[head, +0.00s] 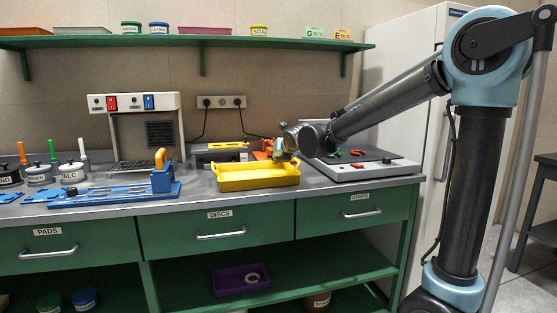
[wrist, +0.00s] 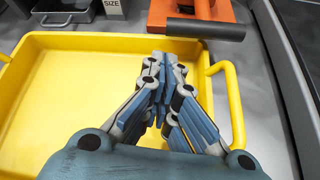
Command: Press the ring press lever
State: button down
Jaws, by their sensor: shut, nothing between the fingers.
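An orange device (head: 262,150) stands on the counter behind the yellow tray; in the wrist view its orange body (wrist: 228,10) carries a dark cylindrical bar (wrist: 205,28), which looks like a lever handle. I cannot read a label on it, so I cannot confirm it as the ring press. My gripper (wrist: 165,62) is shut and empty. It is over the right part of the yellow tray (wrist: 110,43), and its tips point toward the bar, apart from it in the picture. In the head view, my wrist hides part of the orange device.
The yellow tray (head: 258,184) lies in front. A grey device (head: 222,153) stands left of the orange one. A flat press-like unit (head: 362,169) is at right. A green shelf (head: 200,41) hangs above.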

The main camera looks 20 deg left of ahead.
jog(key=shift+x, duration=3.25)
